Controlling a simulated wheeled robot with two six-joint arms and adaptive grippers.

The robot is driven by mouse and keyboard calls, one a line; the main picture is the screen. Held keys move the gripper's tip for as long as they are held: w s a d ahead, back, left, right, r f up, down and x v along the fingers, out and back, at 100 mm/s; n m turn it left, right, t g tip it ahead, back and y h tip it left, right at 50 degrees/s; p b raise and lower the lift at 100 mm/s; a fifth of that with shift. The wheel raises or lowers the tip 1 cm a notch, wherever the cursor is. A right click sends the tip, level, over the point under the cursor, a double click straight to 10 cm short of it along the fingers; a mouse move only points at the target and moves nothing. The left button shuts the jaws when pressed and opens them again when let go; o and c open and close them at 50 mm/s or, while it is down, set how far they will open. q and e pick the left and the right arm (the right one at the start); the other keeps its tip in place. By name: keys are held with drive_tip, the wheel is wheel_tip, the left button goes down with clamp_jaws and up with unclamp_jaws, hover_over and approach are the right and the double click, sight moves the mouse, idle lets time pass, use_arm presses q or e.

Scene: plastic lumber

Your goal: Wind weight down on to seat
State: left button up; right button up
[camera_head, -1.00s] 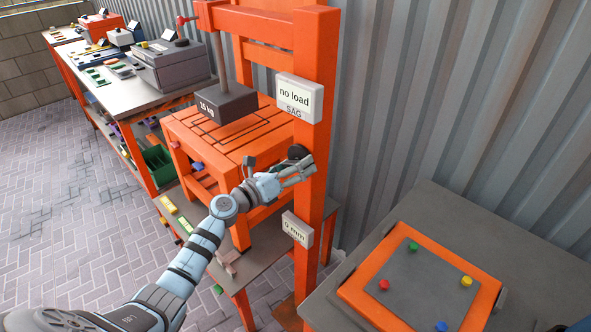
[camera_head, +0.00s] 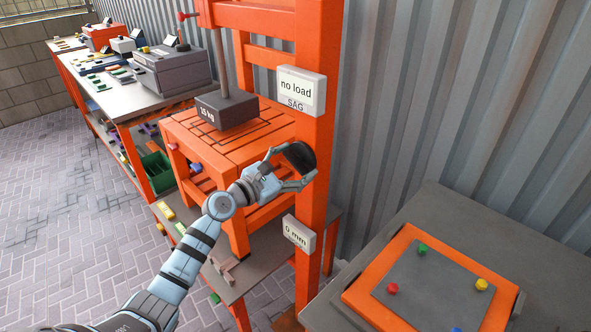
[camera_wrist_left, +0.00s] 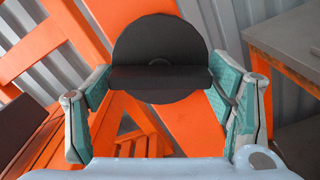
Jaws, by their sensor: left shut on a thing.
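The dark weight (camera_head: 227,111), marked 15 kg, hangs from a rod just above the slatted orange seat (camera_head: 262,133); I cannot tell whether they touch. The sign (camera_head: 301,90) on the orange post reads "no load" and "SAG"; the lower sign (camera_head: 298,234) appears to read "0 mm". My left gripper (camera_head: 294,169) is shut on the black round knob (camera_head: 300,157) on the post. In the left wrist view, the knob (camera_wrist_left: 160,43) shows a raised bar across it between the two fingers (camera_wrist_left: 160,88). My right gripper is not in view.
A grey table with an orange-framed board (camera_head: 364,268) and coloured pegs stands at the front right. A long workbench (camera_head: 135,100) with boxes and samples runs along the left. A corrugated metal wall stands close behind the post. Paved floor at the left is open.

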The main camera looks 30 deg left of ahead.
use_arm(q)
drive_tip(key=m+b, duration=0.3)
drive_tip(key=m, duration=0.1)
drive_tip(key=shift+a+f+m, duration=0.1)
drive_tip(key=shift+f+m, duration=0.05)
drive_tip(key=shift+m, duration=0.15)
drive_tip(key=m+b, duration=0.8)
drive_tip(key=shift+b, duration=0.35)
drive_tip(key=m+b, duration=0.2)
drive_tip(key=shift+r+m, duration=0.25)
drive_tip(key=shift+m, duration=0.15)
drive_tip(key=shift+r+m+b, duration=0.15)
drive_tip(key=shift+m+b, duration=0.9)
drive_tip(key=shift+m, duration=0.15)
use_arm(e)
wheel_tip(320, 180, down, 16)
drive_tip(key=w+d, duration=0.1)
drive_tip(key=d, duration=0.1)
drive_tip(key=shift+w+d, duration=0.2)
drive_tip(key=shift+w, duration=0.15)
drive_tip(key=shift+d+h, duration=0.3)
